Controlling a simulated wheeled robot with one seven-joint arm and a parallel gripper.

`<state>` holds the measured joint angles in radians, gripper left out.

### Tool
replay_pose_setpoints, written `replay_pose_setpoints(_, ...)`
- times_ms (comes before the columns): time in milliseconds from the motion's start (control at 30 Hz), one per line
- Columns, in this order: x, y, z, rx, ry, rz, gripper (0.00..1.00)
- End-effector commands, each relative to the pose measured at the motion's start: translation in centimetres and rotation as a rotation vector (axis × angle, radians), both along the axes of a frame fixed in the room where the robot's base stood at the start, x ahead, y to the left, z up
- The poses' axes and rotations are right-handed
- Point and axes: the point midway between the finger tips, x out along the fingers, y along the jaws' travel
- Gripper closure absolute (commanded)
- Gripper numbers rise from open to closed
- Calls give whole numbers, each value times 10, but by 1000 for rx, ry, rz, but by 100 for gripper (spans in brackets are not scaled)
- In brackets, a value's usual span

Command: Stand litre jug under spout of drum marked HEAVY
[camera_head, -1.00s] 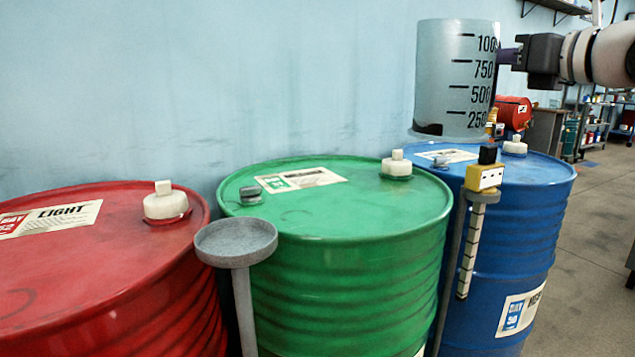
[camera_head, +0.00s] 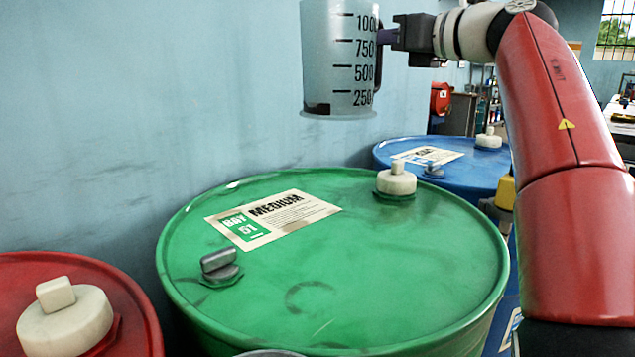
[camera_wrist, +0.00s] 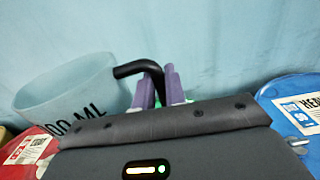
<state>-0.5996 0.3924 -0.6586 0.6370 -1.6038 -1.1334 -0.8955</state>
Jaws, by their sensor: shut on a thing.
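My gripper (camera_head: 388,38) is shut on the black handle (camera_wrist: 140,68) of the litre jug. The jug (camera_head: 325,62) is translucent, with black marks up to 1000, and is held upright in the air beyond the green drum. It also shows at the left of the wrist view (camera_wrist: 65,88). A little dark matter shows at its bottom. The blue drum (camera_head: 465,178) stands at the back right; in the wrist view its label (camera_wrist: 302,112) begins "HEA". The jug appears left of this drum in the head view. The drum's spout is hidden.
The green drum (camera_head: 400,265) marked MEDIUM fills the middle foreground, with a white cap (camera_head: 396,180) and a grey bung (camera_head: 220,265). A red drum (camera_head: 125,315) stands at lower left. The pale wall (camera_head: 150,90) runs behind. A yellow object (camera_head: 505,192) is partly hidden by my arm.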

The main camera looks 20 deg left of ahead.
Motion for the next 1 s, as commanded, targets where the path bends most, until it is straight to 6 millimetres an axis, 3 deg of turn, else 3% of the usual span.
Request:
replay_pose_setpoints(167, -1, 0, -16, 5, 5, 3, 100)
replay_pose_setpoints(367, -2, 0, -51, 4, 7, 3, 100)
replay_pose_setpoints(733, -1, 1, -137, 2, 7, 2, 100)
replay_pose_setpoints(1000, -1, 0, -165, 1, 3, 0, 100)
